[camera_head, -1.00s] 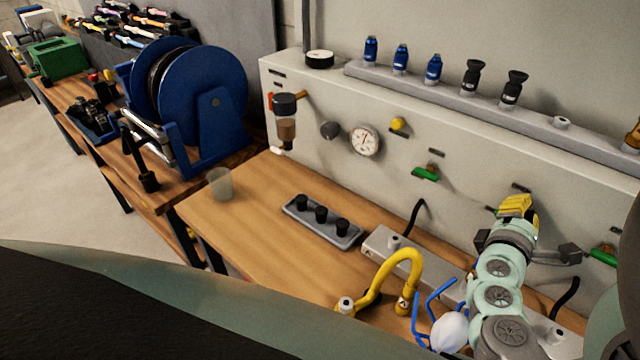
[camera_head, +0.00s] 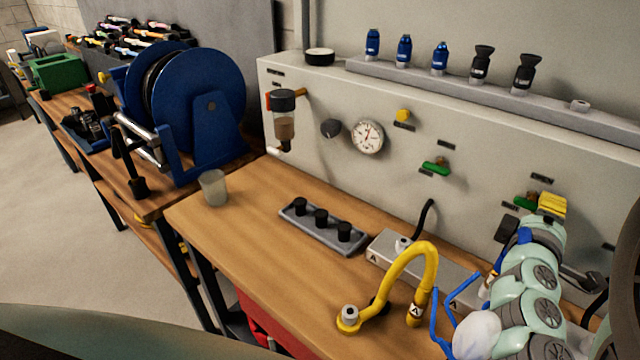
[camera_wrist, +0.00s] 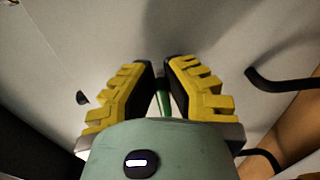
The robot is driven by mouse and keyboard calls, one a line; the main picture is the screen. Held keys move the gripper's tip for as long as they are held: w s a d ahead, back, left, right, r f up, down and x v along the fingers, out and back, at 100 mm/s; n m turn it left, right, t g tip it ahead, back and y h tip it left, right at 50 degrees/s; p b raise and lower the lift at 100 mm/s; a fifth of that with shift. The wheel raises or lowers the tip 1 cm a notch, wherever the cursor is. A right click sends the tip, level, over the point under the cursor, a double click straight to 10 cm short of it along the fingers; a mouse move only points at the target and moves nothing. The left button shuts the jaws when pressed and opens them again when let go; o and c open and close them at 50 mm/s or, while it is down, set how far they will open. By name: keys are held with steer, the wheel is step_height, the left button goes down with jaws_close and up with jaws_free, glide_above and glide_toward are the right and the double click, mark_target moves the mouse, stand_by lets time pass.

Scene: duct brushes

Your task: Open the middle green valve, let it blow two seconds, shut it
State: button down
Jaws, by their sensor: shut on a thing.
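The middle green valve (camera_head: 525,201) is on the pale upright panel, with my gripper (camera_head: 551,204) right against it. In the wrist view, the green valve handle (camera_wrist: 163,103) lies between the yellow-backed fingers of my gripper (camera_wrist: 160,78), which are shut on it. The fingers and my arm hide part of the valve, so I cannot tell how far it is turned. The left green valve (camera_head: 435,167) sits apart on the panel, its handle roughly level. The right green valve is not visible now.
A round pressure gauge (camera_head: 367,137) and a yellow knob (camera_head: 403,115) are on the panel (camera_head: 330,95). A yellow hose (camera_head: 425,265) arches over the bench beside my arm. A grey block with black pegs (camera_head: 322,226) and a cup (camera_head: 213,188) stand on the bench.

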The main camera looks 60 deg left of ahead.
steer(key=shift+d+f, duration=0.1)
stand_by(0.4)
steer(key=c, duration=1)
jaws_free()
